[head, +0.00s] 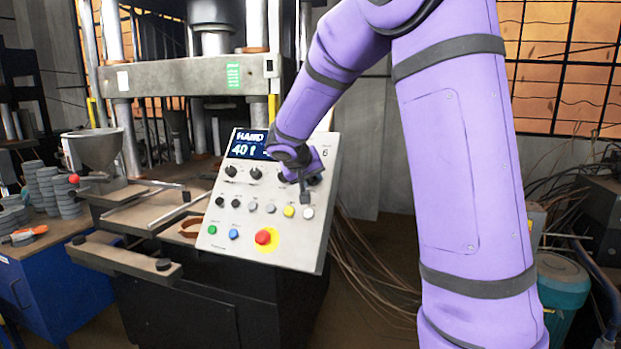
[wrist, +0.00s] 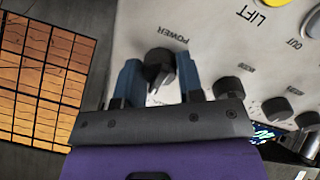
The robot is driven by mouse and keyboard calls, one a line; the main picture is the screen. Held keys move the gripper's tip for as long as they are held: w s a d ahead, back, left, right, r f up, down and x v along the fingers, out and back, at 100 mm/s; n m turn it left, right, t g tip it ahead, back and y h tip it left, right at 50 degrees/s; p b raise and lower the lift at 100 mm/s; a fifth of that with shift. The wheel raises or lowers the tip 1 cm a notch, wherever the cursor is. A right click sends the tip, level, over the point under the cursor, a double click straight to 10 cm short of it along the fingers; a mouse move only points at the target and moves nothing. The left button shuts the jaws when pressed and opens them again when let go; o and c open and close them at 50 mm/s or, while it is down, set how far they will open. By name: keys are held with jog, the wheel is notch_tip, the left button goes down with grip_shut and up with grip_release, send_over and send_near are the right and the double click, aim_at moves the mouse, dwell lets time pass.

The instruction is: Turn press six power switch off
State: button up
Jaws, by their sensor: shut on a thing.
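The press control panel (head: 262,212), marked with a 6 at its upper right, stands tilted on the press. Its display (head: 248,143) is lit and reads "HAND" and "40 t". In the wrist view the black power switch (wrist: 160,68) is a rotary knob beside the printed word POWER. My gripper (wrist: 160,62) has its two blue-grey fingers on either side of this knob and is shut on it. In the head view my gripper (head: 304,188) is at the panel's right side and hides the knob; its setting is hard to read.
Other black knobs (wrist: 229,88) are close beside the gripper. Several buttons and a red emergency stop (head: 264,237) on yellow sit lower on the panel. A blue bench (head: 70,290) with stacked grey discs (head: 68,198) stands left. Loose cables hang right of the press.

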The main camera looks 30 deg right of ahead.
jog(key=n, duration=0.6)
jog(key=shift+h, duration=0.4)
jog(key=shift+n, duration=0.3)
jog(key=o, duration=0.9)
jog(key=v, duration=1)
jog(key=shift+s+a+r, duration=0.15)
jog(key=shift+s+a, duration=0.15)
